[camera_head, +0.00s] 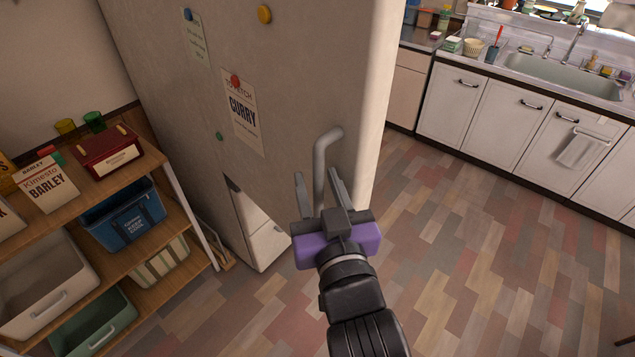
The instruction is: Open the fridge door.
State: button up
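The fridge (290,60) is a tall off-white block with a paper note, a CURRY card and several round magnets on its face. Its grey bar handle (320,165) runs down near the right edge of that face and bends into it at the top. My gripper (321,188), with a purple body, is in front of the handle. Its two grey fingers are spread, one on each side of the bar in the picture. I see no clear contact, and my gripper hides the handle's lower end. A pale lower part and a dark gap show below the face; I cannot tell if the door is ajar.
A wooden shelf (188,222) with boxes and bins stands close at the left. White counter cabinets (491,108) with a sink (565,75) line the back right. The tiled floor (470,230) is clear to the right of the fridge.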

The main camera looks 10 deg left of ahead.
jog(key=b+v, duration=0.2)
jog(key=v, duration=0.5)
jog(key=shift+s+d, duration=0.15)
jog(key=shift+s, duration=0.2)
jog(key=s+d+f+m+h, duration=0.1)
jog(key=s+d+f+h, duration=0.1)
jog(key=s+d+f, duration=0.3)
jog(key=s+d+f+m+g+h, duration=0.1)
jog(key=s+d+f+h, duration=0.1)
jog(key=s+d+f, duration=0.4)
jog(key=s+d+f+m+g+h+b, duration=0.1)
jog(key=s+d+f, duration=0.5)
jog(key=s+d, duration=0.6)
jog(key=s+m+h, duration=0.1)
jog(key=s, duration=0.3)
jog(key=shift+s, duration=0.4)
